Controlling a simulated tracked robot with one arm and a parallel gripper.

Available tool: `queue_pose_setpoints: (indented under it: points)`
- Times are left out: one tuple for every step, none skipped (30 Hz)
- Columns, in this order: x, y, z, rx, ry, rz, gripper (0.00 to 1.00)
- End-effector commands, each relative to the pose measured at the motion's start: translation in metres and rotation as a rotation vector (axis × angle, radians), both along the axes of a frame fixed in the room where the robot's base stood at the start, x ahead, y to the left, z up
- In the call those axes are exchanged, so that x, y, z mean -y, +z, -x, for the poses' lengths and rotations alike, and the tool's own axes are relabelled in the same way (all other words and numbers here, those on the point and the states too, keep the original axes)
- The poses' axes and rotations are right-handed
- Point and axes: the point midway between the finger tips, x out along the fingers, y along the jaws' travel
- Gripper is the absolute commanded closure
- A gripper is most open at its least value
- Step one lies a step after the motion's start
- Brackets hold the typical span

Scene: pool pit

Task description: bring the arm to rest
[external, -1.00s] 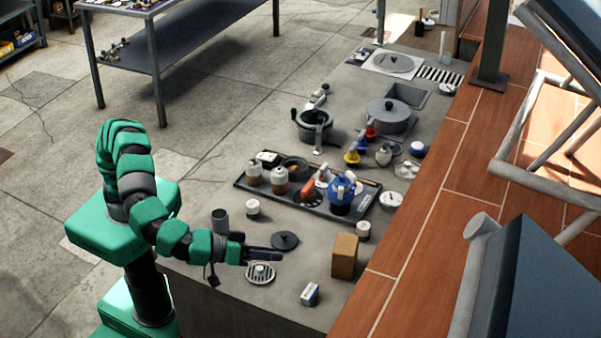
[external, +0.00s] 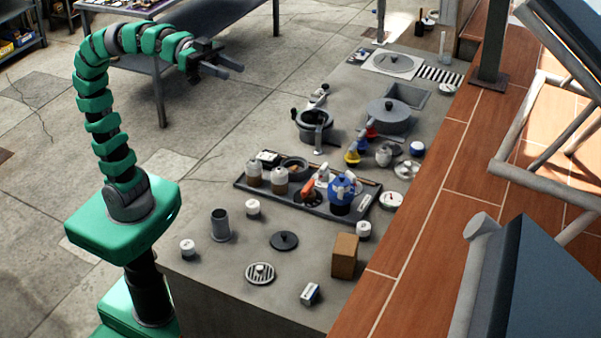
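My arm (external: 97,88) rises from its green base and arches over at the top, with its end pointing right. My gripper (external: 234,71) hangs in the air above the floor, between the metal table and the counter. Its two dark fingers are apart, with nothing visible between them. It touches nothing.
The grey counter (external: 225,285) holds a dark tray (external: 268,196) with jars and a blue pot, a grey cup (external: 220,225), a dark lid (external: 284,240), a round grate (external: 260,273), a brown block (external: 345,256) and a white jar (external: 188,248). A metal table (external: 185,45) stands behind my gripper.

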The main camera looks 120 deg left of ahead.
Motion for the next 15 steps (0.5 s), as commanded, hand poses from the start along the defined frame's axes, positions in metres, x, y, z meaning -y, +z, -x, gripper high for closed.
queue_pose_setpoints:
  points:
    - [-0.017, -0.004, 0.013, -0.03, 0.044, -0.037, 0.61]
    - [-0.024, -0.009, 0.02, -0.05, 0.065, -0.056, 0.61]
    - [-0.032, -0.012, 0.027, -0.07, 0.089, -0.074, 0.61]
    - [-0.038, -0.014, 0.031, -0.083, 0.105, -0.085, 0.61]
    - [-0.042, -0.017, 0.035, -0.094, 0.117, -0.094, 0.61]
    - [-0.046, -0.019, 0.038, -0.107, 0.129, -0.104, 0.61]
    - [-0.048, -0.021, 0.04, -0.114, 0.135, -0.107, 0.61]
    - [-0.049, -0.022, 0.041, -0.118, 0.139, -0.109, 0.61]
    - [-0.05, -0.022, 0.041, -0.12, 0.141, -0.111, 0.61]
    - [-0.05, -0.022, 0.041, -0.121, 0.142, -0.111, 0.61]
    - [-0.05, -0.023, 0.041, -0.121, 0.141, -0.111, 0.61]
    - [-0.05, -0.022, 0.041, -0.12, 0.14, -0.111, 0.61]
    - [-0.05, -0.022, 0.041, -0.12, 0.14, -0.11, 0.61]
    - [-0.05, -0.022, 0.041, -0.12, 0.14, -0.11, 0.61]
    - [-0.05, -0.022, 0.041, -0.119, 0.14, -0.11, 0.61]
